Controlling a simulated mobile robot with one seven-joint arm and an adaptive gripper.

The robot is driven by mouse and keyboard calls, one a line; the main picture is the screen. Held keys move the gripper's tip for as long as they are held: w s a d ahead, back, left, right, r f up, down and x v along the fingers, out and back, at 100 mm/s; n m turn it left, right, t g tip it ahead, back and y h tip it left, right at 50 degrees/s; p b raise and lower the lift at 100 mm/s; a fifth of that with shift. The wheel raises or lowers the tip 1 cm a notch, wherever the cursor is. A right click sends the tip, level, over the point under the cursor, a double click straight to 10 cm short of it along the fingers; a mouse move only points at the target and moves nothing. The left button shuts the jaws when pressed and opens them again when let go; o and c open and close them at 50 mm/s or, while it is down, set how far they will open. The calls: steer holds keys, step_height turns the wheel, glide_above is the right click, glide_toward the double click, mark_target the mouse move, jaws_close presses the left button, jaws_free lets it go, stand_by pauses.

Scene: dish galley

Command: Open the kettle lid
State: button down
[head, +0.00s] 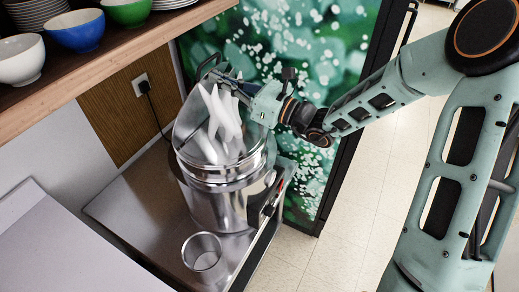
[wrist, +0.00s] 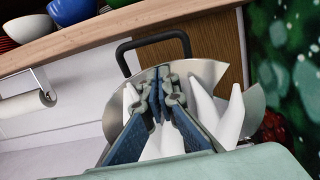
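The kettle (head: 217,205) is a large shiny metal pot standing on a steel counter. Its round metal lid (head: 187,117) is raised and tilted up over the rim, with a black loop handle (head: 208,64) at its top edge. The lid (wrist: 208,73) and handle (wrist: 153,42) also show in the wrist view. My gripper (head: 236,82) is at the upper part of the lid, on its inner side. In the wrist view my gripper (wrist: 160,80) has its fingertips close together in front of the lid, with nothing seen between them. Whether they touch the lid is unclear.
White pointed shapes (head: 222,112), like steam, rise from the kettle's opening. An empty metal cup (head: 202,252) stands in front on the steel counter (head: 140,215). A wooden shelf (head: 110,62) with bowls overhangs the left. A plugged cord (head: 146,88) hangs on the wall behind.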

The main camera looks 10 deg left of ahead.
mark_target(207, 82)
steer(key=shift+x, duration=0.75)
steer(key=shift+r, duration=0.1)
steer(key=shift+x, duration=1.35)
steer(key=shift+a, duration=0.1)
steer(key=shift+b+x, duration=0.3)
steer(key=shift+x, duration=0.85)
steer(key=shift+a, duration=0.1)
